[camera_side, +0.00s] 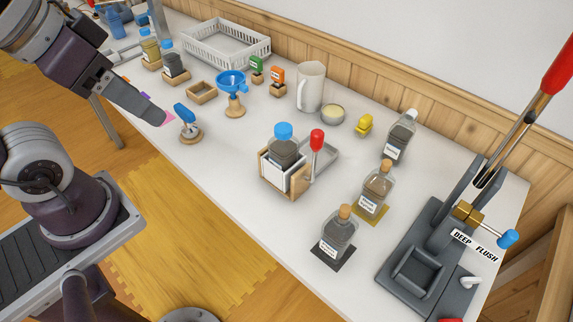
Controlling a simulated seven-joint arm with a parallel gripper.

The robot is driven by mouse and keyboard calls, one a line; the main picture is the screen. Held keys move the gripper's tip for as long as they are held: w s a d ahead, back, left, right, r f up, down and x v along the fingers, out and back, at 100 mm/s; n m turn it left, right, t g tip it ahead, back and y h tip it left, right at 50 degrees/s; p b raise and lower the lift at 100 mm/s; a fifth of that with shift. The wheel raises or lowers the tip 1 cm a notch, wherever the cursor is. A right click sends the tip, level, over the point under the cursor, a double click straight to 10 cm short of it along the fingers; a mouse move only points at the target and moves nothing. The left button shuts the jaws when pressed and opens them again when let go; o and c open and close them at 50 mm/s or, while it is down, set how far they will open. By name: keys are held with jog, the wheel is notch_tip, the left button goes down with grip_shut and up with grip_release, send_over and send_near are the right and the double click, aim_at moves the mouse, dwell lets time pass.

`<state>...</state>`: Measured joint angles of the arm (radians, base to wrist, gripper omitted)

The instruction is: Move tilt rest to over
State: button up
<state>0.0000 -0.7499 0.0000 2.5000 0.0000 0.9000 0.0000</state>
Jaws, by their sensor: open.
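A wooden cradle (297,188) stands mid-table and looks like the tilt rest. A jar with a blue cap (284,130) and dark contents sits in it. A lever with a red knob (317,139) rises at its right side, close to upright. No "over" mark on it is readable. My gripper (158,117) is at the table's left front edge, well left of the cradle and touching nothing visible. It is open and empty; its finger gap is hard to see from this side.
A blue-handled piece on a round wooden base (190,134) stands just right of my gripper. A blue funnel on a stand (232,83) is behind it. Corked bottles (339,232) and (375,190) stand right of the cradle. A grey lever press (420,268) fills the right end.

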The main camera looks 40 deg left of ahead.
jog(key=shift+w, duration=0.2)
jog(key=shift+c, duration=1)
jog(key=m+g+h, duration=0.2)
jog(key=m+h, duration=0.1)
jog(key=m, duration=0.6)
send_over(317, 132)
jog(key=s+a, duration=0.2)
notch_tip(317, 132, down, 7)
jog(key=x, duration=0.7)
jog(key=shift+d+f, duration=0.15)
jog(key=shift+f, duration=0.15)
grip_shut()
